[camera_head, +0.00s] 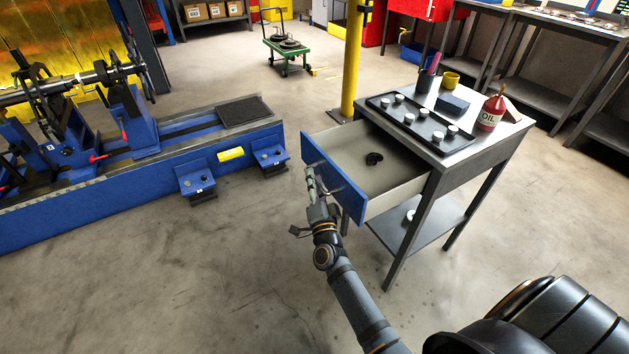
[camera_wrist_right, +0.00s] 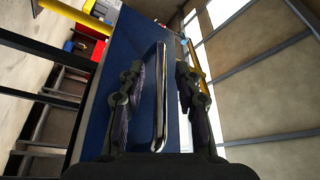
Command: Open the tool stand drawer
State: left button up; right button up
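The tool stand (camera_head: 456,158) is a grey metal table at the right of the head view. Its drawer (camera_head: 402,182) is pulled out toward the left, with its blue front (camera_head: 340,186) well clear of the stand and a small black item (camera_head: 375,158) inside. My right gripper (camera_head: 313,186) is at the outer face of the drawer front. In the right wrist view, the long metal handle (camera_wrist_right: 161,100) lies between the two spread fingers (camera_wrist_right: 160,105), with gaps showing on both sides. My left gripper is not in view.
A blue balancing machine (camera_head: 110,185) is at the left. The floor between them is clear.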

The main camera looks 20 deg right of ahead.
jog(key=v, duration=0.7)
jog(key=shift+s, duration=0.1)
jog(key=s+a+f+n+g+y, duration=0.25)
jog(key=f+n+g, duration=0.2)
jog(key=f, duration=0.65)
jog(key=s+a+f+n+g+y, duration=0.1)
jog(key=s+f+n+g+y, duration=0.3)
jog(key=f, duration=0.7)
jog(key=s+d+f+n+g, duration=0.1)
jog(key=s+f+n+g, duration=0.25)
jog(key=s+f, duration=0.55)
jog(key=s+d+f+n+g+h, duration=0.25)
jog(key=s+d+f+g, duration=0.3)
jog(key=s+f, duration=0.55)
pick_arm(q)
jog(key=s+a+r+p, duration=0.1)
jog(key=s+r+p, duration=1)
jog(key=p, duration=1)
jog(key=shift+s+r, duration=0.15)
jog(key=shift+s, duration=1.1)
pick_arm(e)
jog(key=s+d+r+g, duration=0.1)
jog(key=s+r, duration=1)
jog(key=s, duration=0.4)
jog(key=shift+r+n, duration=0.35)
jog(key=shift+r, duration=0.05)
